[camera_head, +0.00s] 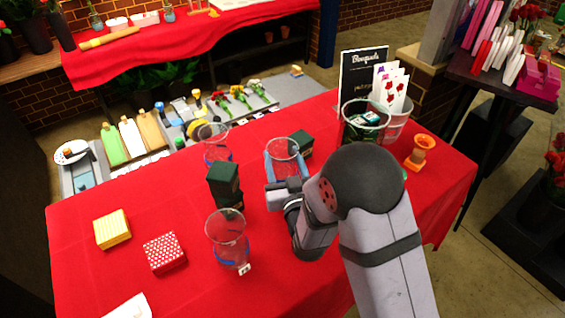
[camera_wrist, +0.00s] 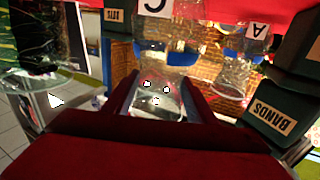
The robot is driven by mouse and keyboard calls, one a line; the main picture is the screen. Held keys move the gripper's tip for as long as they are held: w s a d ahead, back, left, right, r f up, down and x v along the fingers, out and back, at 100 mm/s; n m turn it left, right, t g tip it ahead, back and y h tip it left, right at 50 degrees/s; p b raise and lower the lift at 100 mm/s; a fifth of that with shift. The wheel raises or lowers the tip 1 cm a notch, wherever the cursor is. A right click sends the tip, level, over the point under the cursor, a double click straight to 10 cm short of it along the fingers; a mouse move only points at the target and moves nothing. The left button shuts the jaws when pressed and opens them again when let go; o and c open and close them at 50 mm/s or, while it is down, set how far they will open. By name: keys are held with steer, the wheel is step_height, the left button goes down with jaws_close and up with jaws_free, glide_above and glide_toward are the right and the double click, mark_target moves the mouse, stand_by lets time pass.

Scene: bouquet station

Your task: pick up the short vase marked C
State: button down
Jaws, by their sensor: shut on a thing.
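My gripper (camera_head: 285,166) reaches over the red table, its blue-grey fingers on either side of a clear glass vase (camera_head: 282,147). In the wrist view, my gripper (camera_wrist: 158,90) is shut on this clear vase (camera_wrist: 157,70), which has a blue band and a white card marked C (camera_wrist: 155,5). I cannot tell whether its base touches the table. A second clear vase, with a card marked A (camera_wrist: 257,31), is on the right in the wrist view. In the head view, other clear vases stand at the front (camera_head: 228,240) and back left (camera_head: 214,146).
Dark green boxes stand left (camera_head: 224,180) and right (camera_head: 302,143) of the held vase. A box labelled BANDS (camera_wrist: 272,122) is close on the right in the wrist view.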

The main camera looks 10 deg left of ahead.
step_height(320, 180, up, 10)
steer(key=b, duration=0.1)
stand_by(0.6)
steer(key=shift+r, duration=0.1)
